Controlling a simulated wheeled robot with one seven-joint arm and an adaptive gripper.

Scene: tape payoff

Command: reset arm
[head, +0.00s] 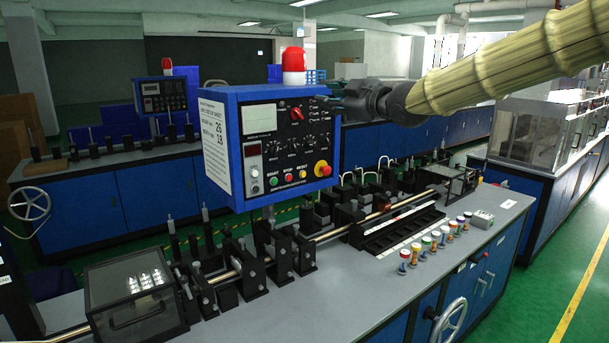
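My arm (510,58), in a ribbed yellowish cover, reaches in from the upper right in the head view. My gripper (338,102), dark and small in the picture, is at its end, close to the upper right edge of the blue control box (268,140). I cannot tell whether it touches the box, nor whether its fingers are open or shut. The box's black face carries a red knob (297,114), several dials, coloured push buttons and a red emergency-stop button (322,168). A red lamp (293,62) stands on top.
The grey workbench (340,275) holds a long metal rod with black brackets, a clear-lidded box (135,297) and several small coloured-top spools (426,243). Handwheels (449,320) stick out from the bench fronts. Green floor (560,240) is open at the right.

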